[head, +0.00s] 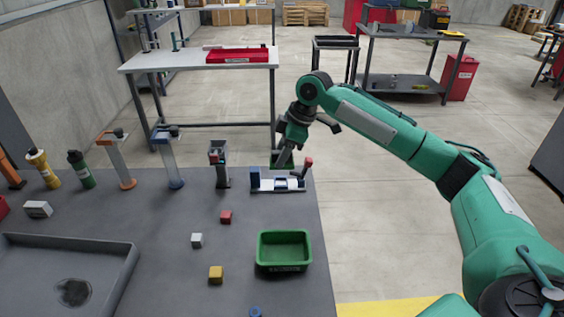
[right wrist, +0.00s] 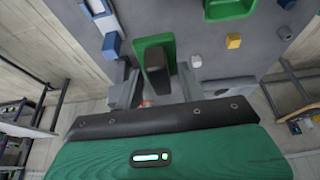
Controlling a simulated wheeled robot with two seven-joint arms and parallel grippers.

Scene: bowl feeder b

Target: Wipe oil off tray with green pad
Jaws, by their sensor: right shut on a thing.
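The green pad (right wrist: 168,45) with its dark block handle (right wrist: 155,72) sits between the fingers of my right gripper (right wrist: 156,88) in the right wrist view. In the head view my right gripper (head: 284,152) is shut on it at the table's far right edge, behind the blue-and-white fixture. Only a sliver of the pad's green (head: 273,158) shows there. The grey tray (head: 120,262) lies at the near left of the table, cut off by the frame. A dark oil patch (head: 73,292) is on its floor. My left gripper is not in view.
A green bin (head: 284,265) stands at the table's right. Red (head: 226,216), white (head: 197,240) and yellow (head: 216,274) blocks lie between bin and tray. The blue-and-white fixture (head: 278,185) and several upright posts and bottles line the far edge.

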